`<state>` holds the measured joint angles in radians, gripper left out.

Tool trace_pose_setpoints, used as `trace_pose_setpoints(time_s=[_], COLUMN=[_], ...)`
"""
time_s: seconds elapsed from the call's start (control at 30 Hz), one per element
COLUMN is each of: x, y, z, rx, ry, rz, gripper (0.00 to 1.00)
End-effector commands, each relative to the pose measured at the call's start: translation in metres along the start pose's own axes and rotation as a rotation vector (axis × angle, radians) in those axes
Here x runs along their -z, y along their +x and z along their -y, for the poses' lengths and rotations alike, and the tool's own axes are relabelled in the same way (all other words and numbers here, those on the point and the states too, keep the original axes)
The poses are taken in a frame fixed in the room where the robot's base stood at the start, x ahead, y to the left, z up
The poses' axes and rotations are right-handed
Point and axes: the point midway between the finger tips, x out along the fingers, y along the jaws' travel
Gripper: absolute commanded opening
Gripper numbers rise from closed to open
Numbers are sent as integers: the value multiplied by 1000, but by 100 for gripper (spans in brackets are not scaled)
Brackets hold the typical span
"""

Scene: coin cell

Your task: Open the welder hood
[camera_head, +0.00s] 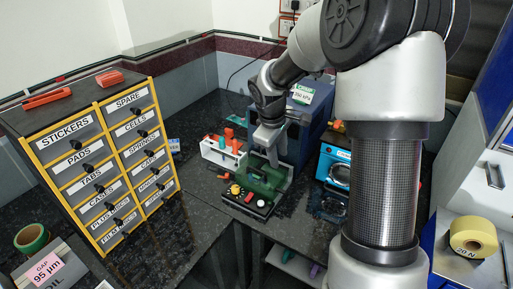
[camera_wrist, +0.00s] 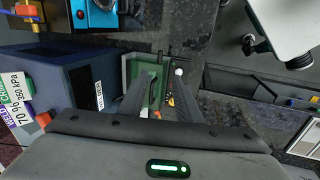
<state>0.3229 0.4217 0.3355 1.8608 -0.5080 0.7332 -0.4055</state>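A dark blue box-shaped machine (camera_head: 307,125) stands at the back of the dark bench, with cards on top. In the wrist view the same box (camera_wrist: 60,75) is at left, with cards reading "WELD", "70 %" and "350 kPa" and a small white label on its side. I take it to be the welder; its hood cannot be told apart clearly.
A white rack (camera_head: 222,157) with orange items stands left of the green machine. A light blue machine (camera_head: 335,166) stands to its right. A labelled drawer cabinet (camera_head: 92,160) fills the left.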

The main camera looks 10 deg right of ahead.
Motion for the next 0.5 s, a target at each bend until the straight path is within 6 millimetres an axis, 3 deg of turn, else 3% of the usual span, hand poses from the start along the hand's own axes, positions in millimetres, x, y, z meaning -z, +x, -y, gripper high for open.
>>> trace_pose_setpoints(time_s=[0.1, 0.37, 0.5], x=[7, 9, 9], y=[25, 52, 80], z=[-3, -3, -1], rx=[19, 26, 28], ry=[-39, -55, -54], rz=[-2, -1, -1], gripper=[31, 31, 31])
